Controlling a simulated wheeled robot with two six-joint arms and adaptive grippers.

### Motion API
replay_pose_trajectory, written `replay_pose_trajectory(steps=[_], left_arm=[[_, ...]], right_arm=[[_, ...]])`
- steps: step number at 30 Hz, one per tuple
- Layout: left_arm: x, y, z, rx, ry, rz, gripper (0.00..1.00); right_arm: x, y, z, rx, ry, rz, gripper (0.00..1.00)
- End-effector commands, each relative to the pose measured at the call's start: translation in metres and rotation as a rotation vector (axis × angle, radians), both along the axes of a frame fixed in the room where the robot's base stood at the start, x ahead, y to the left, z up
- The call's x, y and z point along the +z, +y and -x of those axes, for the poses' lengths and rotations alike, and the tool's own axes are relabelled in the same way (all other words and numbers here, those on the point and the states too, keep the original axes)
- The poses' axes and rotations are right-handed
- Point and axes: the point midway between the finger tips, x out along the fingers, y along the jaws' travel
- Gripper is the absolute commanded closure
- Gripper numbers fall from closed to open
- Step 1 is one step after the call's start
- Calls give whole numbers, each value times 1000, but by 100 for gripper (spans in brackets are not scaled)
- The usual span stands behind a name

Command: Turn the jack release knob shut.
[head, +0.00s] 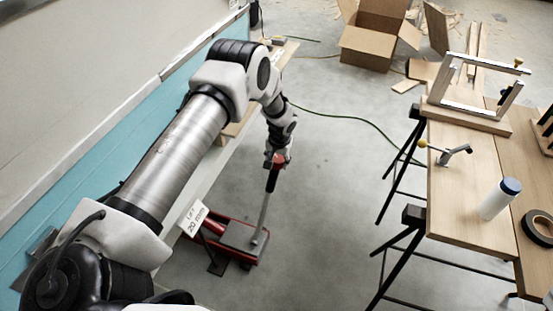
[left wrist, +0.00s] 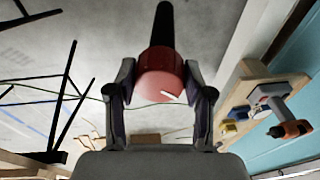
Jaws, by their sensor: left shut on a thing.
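The red floor jack (head: 232,240) stands on the concrete beside the camper's lower side. Its grey handle (head: 263,215) rises steeply to a black grip (head: 272,181). The red release knob (left wrist: 160,72) is at the handle's top end, with a white mark on its face in the left wrist view. My left gripper (head: 277,161) reaches down onto the handle's top. In the left wrist view its two fingers (left wrist: 161,82) are shut on the knob from both sides. The fingers mostly hide the knob in the head view. My right gripper is not in view.
A sign reading "LIFT 20 mm" (head: 193,218) is beside the jack. The teal and white camper wall (head: 60,215) runs along the left. A wooden workbench (head: 465,205) on black trestles stands right. A cardboard box (head: 372,42) is behind. Floor between jack and bench is clear.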

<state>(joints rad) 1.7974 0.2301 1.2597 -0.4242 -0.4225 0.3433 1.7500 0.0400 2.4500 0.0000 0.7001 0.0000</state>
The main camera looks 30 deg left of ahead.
Motion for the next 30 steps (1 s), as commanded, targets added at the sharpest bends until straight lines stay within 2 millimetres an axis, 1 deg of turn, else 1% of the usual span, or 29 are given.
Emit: replay_pose_trajectory(steps=[1,7,15,22,30], left_arm=[[4,0,-5,39,-22,-4,83],[3,-1,-5,224,-54,-9,83],[2,-1,-5,444,-89,-16,83],[2,-1,-5,567,-110,-20,83],[3,-1,-5,623,-119,-22,83]], right_arm=[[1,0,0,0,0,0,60],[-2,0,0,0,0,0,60],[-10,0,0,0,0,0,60],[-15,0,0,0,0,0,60],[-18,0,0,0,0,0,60]])
